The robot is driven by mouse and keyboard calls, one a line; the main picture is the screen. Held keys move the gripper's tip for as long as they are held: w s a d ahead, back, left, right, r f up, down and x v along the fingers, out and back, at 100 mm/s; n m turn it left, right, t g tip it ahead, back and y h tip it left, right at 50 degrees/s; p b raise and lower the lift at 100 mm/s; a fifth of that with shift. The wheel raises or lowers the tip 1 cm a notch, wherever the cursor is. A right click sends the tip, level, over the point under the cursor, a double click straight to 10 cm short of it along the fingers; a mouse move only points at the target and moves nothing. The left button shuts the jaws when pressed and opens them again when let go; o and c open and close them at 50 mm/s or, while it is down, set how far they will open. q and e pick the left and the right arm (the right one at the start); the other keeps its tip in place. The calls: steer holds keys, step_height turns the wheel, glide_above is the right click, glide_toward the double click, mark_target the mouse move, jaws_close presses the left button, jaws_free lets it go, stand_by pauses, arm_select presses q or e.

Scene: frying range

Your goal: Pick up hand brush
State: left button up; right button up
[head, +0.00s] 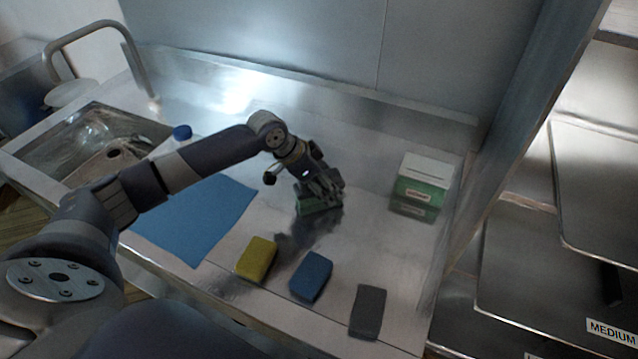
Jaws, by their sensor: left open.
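A green block-like object, which looks like the hand brush (316,208), lies on the steel counter near its middle. My left gripper (321,190) is open and points down right at it. Its fingers cover the upper part of the brush, so I cannot tell whether they touch it or straddle it. My right gripper is not in view.
A yellow sponge (257,259), a blue sponge (311,276) and a dark grey pad (368,312) lie along the counter's front. A blue cloth (200,222) lies left. Green-white boxes (421,188) stand right. A sink (95,140) and blue-capped bottle (182,133) are far left.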

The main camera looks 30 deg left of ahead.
arm_select(q)
steer(key=shift+w+d+f, duration=0.1)
steer(key=shift+w+f, duration=0.05)
steer(key=shift+f, duration=0.1)
steer(key=c, duration=1.3)
steer(key=shift+r, duration=0.1)
